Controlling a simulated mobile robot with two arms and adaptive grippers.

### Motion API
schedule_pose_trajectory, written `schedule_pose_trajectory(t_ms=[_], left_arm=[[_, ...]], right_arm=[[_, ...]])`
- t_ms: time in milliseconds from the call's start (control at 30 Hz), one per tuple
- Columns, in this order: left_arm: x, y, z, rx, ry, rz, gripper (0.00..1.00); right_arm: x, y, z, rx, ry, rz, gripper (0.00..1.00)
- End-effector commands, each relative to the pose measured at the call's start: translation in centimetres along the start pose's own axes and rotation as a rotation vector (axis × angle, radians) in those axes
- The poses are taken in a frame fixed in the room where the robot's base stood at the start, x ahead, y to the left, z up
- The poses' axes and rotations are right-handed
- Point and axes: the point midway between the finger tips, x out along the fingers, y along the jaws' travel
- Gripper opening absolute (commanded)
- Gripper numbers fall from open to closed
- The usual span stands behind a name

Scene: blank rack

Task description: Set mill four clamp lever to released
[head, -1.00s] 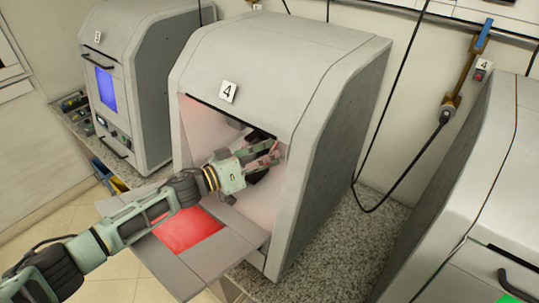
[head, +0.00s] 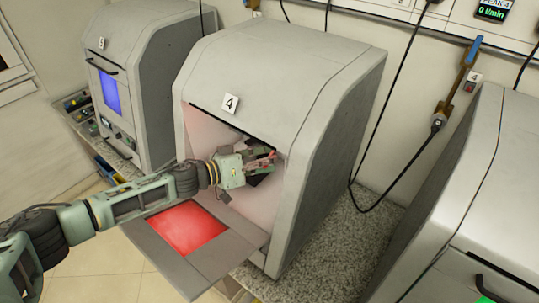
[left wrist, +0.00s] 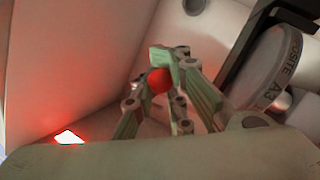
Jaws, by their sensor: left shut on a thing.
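Mill four (head: 285,75) is a grey cabinet marked 4, with its front door (head: 220,255) folded down. My left gripper (head: 268,160) reaches through the opening into the chamber. In the left wrist view, the fingers (left wrist: 163,78) are closed around a round red knob (left wrist: 158,82), which appears to be the end of the clamp lever. The lever's arm is hidden behind the fingers. A pale disc (left wrist: 268,68) with printed letters, including A3, sits in a dark holder to the right of the fingers. My right gripper is in neither view.
The chamber's side wall (left wrist: 70,60) is close to the left of the fingers. Another mill (head: 140,80) stands to the left and a grey cabinet (head: 480,190) to the right. A hanging black cable (head: 375,150) runs beside mill four.

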Motion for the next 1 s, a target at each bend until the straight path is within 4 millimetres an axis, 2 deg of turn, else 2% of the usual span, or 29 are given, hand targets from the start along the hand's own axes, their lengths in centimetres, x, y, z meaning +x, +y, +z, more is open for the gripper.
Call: schedule_pose_trajectory(t_ms=[33,200,700,1000], left_arm=[[-0.1,0.1,-0.6,0.005,-0.012,-0.008,0.00],[-0.2,0.5,-1.0,-0.019,-0.064,-0.033,0.00],[-0.7,1.1,-1.6,-0.085,-0.202,-0.104,0.00],[-1.0,0.9,-1.7,-0.097,-0.217,-0.120,0.00]], right_arm=[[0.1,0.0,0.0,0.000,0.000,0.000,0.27],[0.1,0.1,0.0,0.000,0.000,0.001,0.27],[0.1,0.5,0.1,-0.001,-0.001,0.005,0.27],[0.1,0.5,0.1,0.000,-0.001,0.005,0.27]])
